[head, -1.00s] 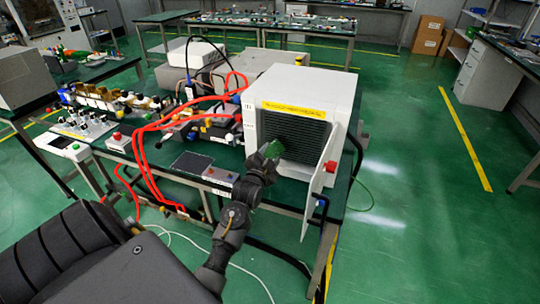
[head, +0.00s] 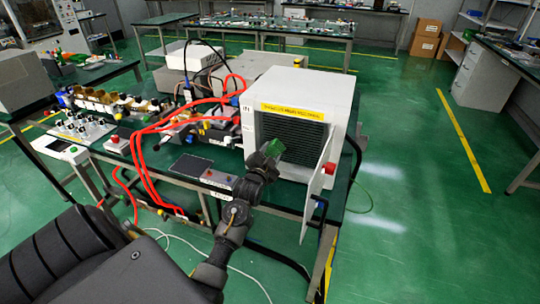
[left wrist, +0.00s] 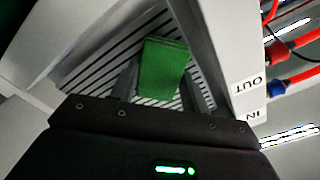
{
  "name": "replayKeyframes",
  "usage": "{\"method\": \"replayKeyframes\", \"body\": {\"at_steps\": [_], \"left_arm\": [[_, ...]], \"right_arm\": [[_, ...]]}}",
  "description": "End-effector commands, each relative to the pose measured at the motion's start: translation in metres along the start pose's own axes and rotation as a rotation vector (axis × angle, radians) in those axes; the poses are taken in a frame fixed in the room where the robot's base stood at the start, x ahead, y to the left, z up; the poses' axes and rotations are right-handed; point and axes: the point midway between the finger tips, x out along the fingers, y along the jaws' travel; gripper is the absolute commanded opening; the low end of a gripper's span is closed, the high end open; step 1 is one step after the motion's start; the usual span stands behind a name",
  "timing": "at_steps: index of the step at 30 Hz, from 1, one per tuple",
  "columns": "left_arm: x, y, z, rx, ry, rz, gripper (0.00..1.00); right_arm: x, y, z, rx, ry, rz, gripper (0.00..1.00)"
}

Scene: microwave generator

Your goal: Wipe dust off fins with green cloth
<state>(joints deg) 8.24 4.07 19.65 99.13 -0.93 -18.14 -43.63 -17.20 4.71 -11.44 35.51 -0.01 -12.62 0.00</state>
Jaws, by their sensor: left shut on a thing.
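The white microwave generator box (head: 305,85) stands on the green-topped table with its front door (head: 318,195) swung open. Its dark horizontal fins (head: 300,138) face me, and they also show as slanted stripes in the left wrist view (left wrist: 92,62). My left gripper (head: 266,155) is shut on the green cloth (head: 273,147) in front of the left part of the fins. In the left wrist view the cloth (left wrist: 163,68) hangs over the fins; whether it touches them I cannot tell. No dust can be made out. My right gripper is not in view.
Red hoses (head: 140,155) loop along the table left of the box. The open door stands to the right of the fins. Green floor (head: 420,220) is free on the right.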

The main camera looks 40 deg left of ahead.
Motion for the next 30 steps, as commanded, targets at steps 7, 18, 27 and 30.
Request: {"method": "replayKeyframes", "body": {"at_steps": [7,18,27,30], "left_arm": [[-0.001,0.006,-0.007,-0.002,0.002,0.001,0.28],[-0.002,0.028,-0.029,-0.001,0.001,0.001,0.28],[-0.002,0.031,-0.032,-0.001,0.001,0.000,0.28],[-0.001,0.036,-0.037,-0.001,0.002,0.000,0.28]], "right_arm": [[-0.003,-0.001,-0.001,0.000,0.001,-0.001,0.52],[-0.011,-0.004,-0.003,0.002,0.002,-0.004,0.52],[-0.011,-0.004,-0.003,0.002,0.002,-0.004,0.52],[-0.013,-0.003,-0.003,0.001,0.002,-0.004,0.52]]}}
